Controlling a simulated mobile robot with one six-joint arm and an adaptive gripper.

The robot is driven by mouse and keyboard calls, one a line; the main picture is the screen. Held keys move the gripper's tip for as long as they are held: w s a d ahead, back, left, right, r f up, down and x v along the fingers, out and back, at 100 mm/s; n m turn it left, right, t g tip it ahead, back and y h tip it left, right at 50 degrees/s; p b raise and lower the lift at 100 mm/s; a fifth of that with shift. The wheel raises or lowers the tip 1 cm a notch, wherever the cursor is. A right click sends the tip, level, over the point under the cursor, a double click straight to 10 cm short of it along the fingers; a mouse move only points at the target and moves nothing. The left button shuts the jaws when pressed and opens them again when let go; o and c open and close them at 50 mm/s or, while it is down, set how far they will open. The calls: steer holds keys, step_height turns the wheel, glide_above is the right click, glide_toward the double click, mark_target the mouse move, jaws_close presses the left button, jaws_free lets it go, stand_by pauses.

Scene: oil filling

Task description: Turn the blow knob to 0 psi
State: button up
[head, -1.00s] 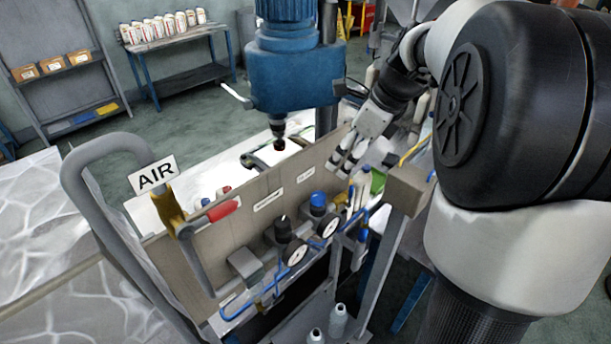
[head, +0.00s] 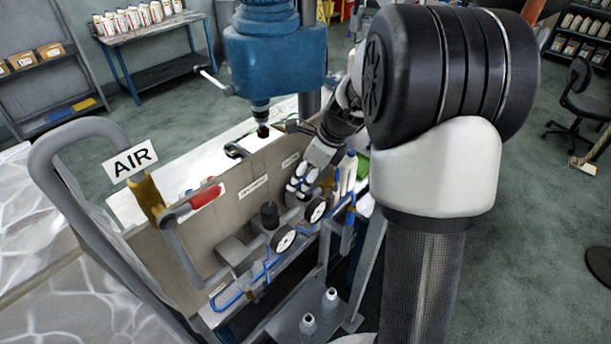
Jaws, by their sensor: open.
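The panel holds two regulator knobs with round white-faced gauges. The black knob (head: 270,213) stands upright above the left gauge (head: 284,240). The blue knob above the right gauge (head: 316,211) is mostly or wholly hidden by my gripper (head: 301,186). My gripper reaches down from the upper right, and its open fingers are at or around that blue knob; contact cannot be told. The panel labels and the gauge needles are too small to read, so which knob is the blow knob cannot be told.
Blue tubing runs below the gauges. A blue drill-like machine (head: 275,55) stands behind. Grey bottles (head: 309,323) stand on the lower shelf.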

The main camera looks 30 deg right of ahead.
steer(key=c, duration=1.1)
steer(key=shift+o, duration=0.2)
steer(key=shift+n, duration=0.3)
steer(key=n+g+y+p, duration=0.1)
steer(key=n+p, duration=0.1)
steer(key=shift+r+n, duration=0.1)
steer(key=shift+n, duration=0.3)
steer(key=n+g+p, duration=0.1)
steer(key=n+p, duration=0.1)
steer(key=n, duration=0.1)
steer(key=shift+w+d+n+y+p, duration=0.1)
steer(key=shift+n+y+p, duration=0.2)
steer(key=n+g+p, duration=0.1)
steer(key=n, duration=0.2)
steer(key=shift+n+g+p, duration=0.3)
steer(key=shift+p, duration=0.1)
steer(key=shift+w+n+g+p, duration=0.1)
steer(key=shift+n+g+p, duration=0.6)
steer(key=shift+n, duration=1.2)
